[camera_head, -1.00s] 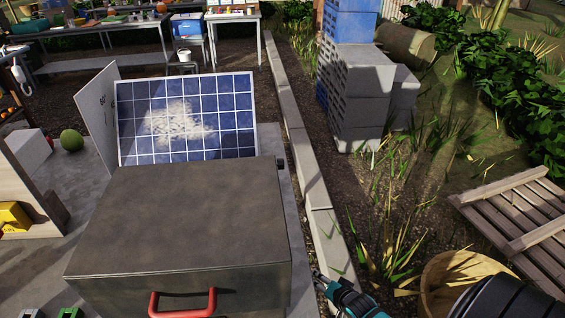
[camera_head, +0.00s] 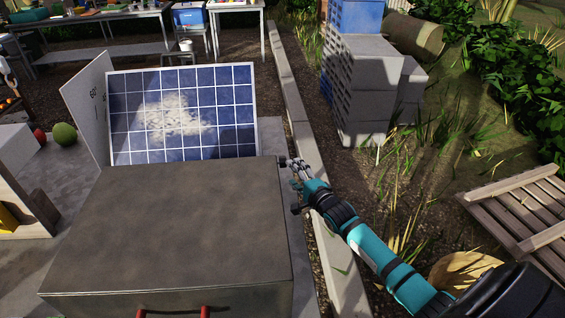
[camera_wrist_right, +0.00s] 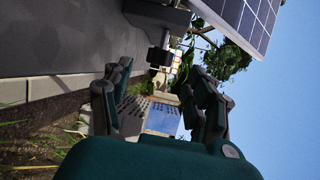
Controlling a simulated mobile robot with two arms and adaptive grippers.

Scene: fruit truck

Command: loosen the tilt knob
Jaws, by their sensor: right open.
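The solar panel (camera_head: 185,112) is tilted up behind a dark metal box (camera_head: 165,225), with a pale dusty patch on its face. A small dark knob (camera_wrist_right: 158,57) shows in the right wrist view, below a dark bracket (camera_wrist_right: 157,14) near the panel edge. My right gripper (camera_head: 291,168) is at the right side, by the box's far right corner. In the wrist view its fingers (camera_wrist_right: 160,88) are spread apart with nothing between them, and the knob appears ahead of them. Contact with the knob is not visible. My left gripper is out of view.
A white board (camera_head: 88,105) stands left of the panel. A concrete curb (camera_head: 340,270) runs along the right.

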